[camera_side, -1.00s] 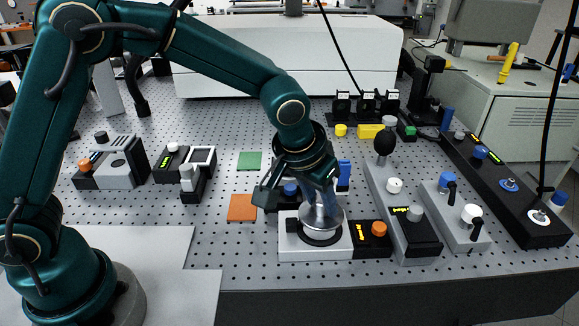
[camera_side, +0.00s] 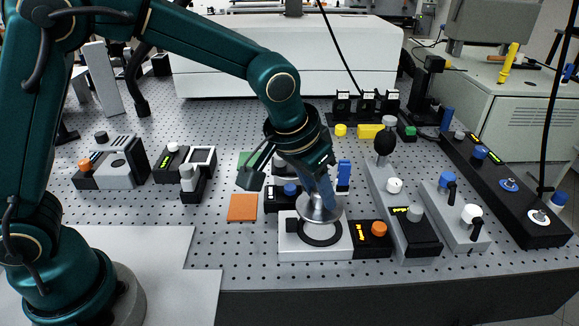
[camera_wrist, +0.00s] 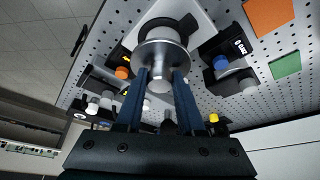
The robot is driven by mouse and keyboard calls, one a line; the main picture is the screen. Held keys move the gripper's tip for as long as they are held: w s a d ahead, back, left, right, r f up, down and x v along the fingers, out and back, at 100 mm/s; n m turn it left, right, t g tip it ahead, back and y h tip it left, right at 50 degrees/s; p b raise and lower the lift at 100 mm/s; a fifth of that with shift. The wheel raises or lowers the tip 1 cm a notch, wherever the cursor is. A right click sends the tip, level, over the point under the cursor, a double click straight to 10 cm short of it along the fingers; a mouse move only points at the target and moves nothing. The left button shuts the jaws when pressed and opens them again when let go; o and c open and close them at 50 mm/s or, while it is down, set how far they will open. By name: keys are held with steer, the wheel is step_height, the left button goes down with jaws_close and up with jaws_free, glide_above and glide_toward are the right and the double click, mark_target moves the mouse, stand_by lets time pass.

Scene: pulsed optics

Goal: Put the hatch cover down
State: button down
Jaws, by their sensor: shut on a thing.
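The hatch cover (camera_side: 310,214) is a silver metal disc with a stem. My gripper (camera_side: 322,193) is shut on its stem and holds it a little above the white block (camera_side: 290,250). A black ring (camera_side: 322,241) shows on the block's top under the disc. In the wrist view my gripper (camera_wrist: 162,78) has its two blue fingers on either side of the stem, and the cover (camera_wrist: 163,45) hides much of the ring.
An orange pad (camera_side: 242,207) lies to the left of the block and a green pad (camera_wrist: 285,65) lies beyond it. A black box with an orange knob (camera_side: 379,229) stands close on the right. A blue-knobbed device (camera_side: 290,189) stands just behind. Perforated tabletop is bare at the front left.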

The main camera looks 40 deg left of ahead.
steer(key=s+a+r+n+y, duration=0.1)
steer(key=s+a+n, duration=0.35)
steer(key=a, duration=0.85)
steer(key=s+a+r+n+y, duration=0.25)
steer(key=s+a, duration=0.35)
steer(key=a, duration=0.7)
glide_above(245, 202)
steer(key=s, duration=0.2)
steer(key=shift+h, duration=0.45)
steer(key=f, duration=0.5)
steer(key=d+f, duration=0.1)
steer(key=f, duration=0.1)
steer(key=shift+w+f, duration=0.2)
steer(key=shift+f, duration=2.2)
steer(key=shift+f+g, duration=0.1)
steer(key=shift+g, duration=0.2)
steer(key=c, duration=0.5)
jaws_free()
